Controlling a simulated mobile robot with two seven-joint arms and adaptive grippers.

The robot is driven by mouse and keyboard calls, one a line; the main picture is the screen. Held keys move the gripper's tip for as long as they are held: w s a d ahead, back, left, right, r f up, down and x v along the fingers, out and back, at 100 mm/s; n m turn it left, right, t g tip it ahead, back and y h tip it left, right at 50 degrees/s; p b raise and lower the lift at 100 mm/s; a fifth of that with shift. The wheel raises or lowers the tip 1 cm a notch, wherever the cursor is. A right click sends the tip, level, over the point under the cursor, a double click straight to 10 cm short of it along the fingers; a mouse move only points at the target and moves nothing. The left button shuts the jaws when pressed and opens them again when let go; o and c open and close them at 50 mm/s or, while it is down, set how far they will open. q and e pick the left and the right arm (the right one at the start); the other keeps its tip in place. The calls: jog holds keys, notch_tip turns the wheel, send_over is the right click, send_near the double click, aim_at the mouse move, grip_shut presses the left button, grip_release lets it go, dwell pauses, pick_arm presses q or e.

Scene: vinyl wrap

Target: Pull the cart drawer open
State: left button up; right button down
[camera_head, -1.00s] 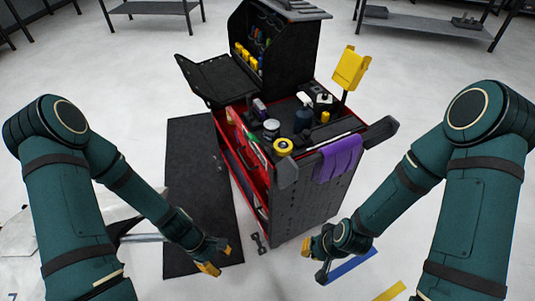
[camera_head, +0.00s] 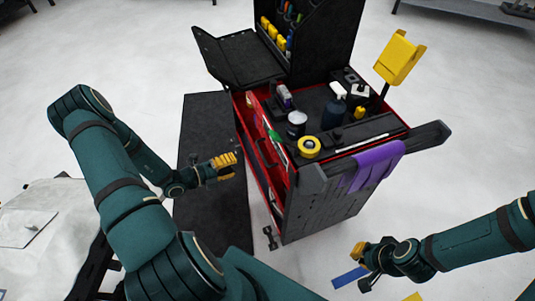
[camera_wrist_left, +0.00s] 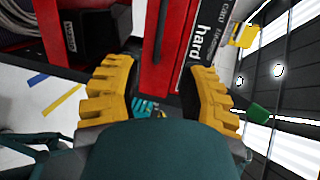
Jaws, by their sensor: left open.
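The black and red tool cart (camera_head: 325,200) stands in the middle of the head view, its red drawer side (camera_head: 270,165) facing left. My left gripper (camera_head: 226,164) is left of that side, apart from it, with yellow fingers pointing at the cart. In the left wrist view its two yellow fingers (camera_wrist_left: 158,88) are spread with nothing held between them. Red drawer fronts (camera_wrist_left: 158,50) with a dark "hard card" label lie ahead of them. My right gripper (camera_head: 362,266) is low at the right, away from the cart; its finger opening is unclear.
Bottles, a yellow tape roll (camera_head: 308,147) and a purple cloth (camera_head: 374,165) are on the cart. A dark mat (camera_head: 215,215) lies left of it. A white-covered surface (camera_head: 40,215) is at lower left. The floor right of the cart is mostly open.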

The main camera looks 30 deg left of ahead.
aim_at(263, 155)
pick_arm(q)
jog(key=b+x, duration=0.1)
jog(key=x, duration=1.1)
jog(key=shift+d+b, duration=0.2)
jog(key=shift+b, duration=0.2)
grip_shut()
